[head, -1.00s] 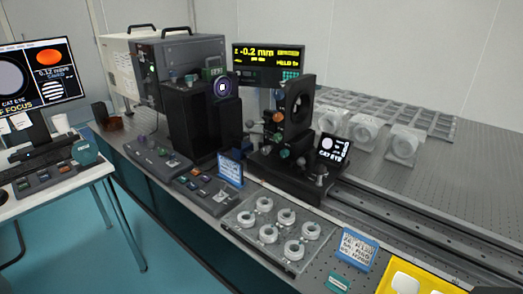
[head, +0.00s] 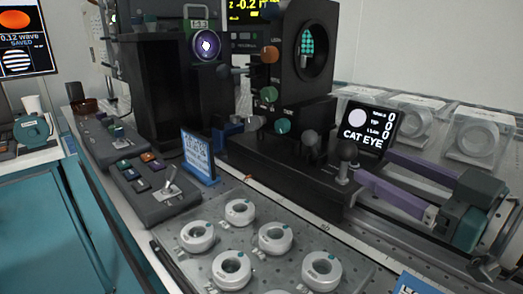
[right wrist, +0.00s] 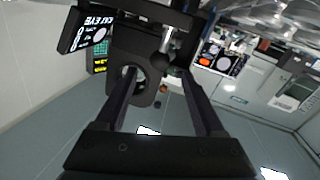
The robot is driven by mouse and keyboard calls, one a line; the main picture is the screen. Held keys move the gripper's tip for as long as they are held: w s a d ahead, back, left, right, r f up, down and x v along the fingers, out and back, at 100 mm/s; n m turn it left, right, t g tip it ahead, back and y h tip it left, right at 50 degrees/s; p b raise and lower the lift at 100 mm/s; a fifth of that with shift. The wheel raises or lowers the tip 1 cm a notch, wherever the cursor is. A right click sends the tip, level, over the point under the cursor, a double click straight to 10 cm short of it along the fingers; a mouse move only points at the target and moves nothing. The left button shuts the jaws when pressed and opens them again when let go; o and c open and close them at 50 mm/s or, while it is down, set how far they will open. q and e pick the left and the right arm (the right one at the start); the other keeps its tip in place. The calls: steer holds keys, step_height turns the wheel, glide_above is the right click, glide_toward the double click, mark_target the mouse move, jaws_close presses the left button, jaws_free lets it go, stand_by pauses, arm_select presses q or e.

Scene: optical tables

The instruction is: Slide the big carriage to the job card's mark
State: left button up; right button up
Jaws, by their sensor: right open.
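The big carriage (head: 285,172) is a black block on the rail. It carries an upright black plate with a round opening (head: 316,52), coloured knobs and a small CAT EYE screen (head: 369,129). A round-topped handle (head: 346,160) stands at its near right end. My right gripper (head: 374,168) is open, its two fingers pointing left at the handle from the right. In the right wrist view the open fingers (right wrist: 156,75) extend toward the carriage (right wrist: 135,42), with nothing clearly held. A blue-framed card (head: 198,154) stands left of the carriage; its writing is unreadable. My left gripper is not shown.
A tray (head: 268,196) of several white ring mounts lies in front of the carriage. Control boxes (head: 155,188) stand to the left. Large ring blocks (head: 475,138) stand behind the rail. Another blue card edge (head: 412,286) shows at the bottom.

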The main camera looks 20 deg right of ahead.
mark_target(355, 155)
steer(key=w, duration=0.2)
steer(key=w+a+b, duration=0.1)
steer(key=w, duration=0.4)
steer(key=shift+w+a+b, duration=0.25)
steer(key=shift+b, duration=0.05)
steer(key=shift+c, duration=1.3)
jaws_close()
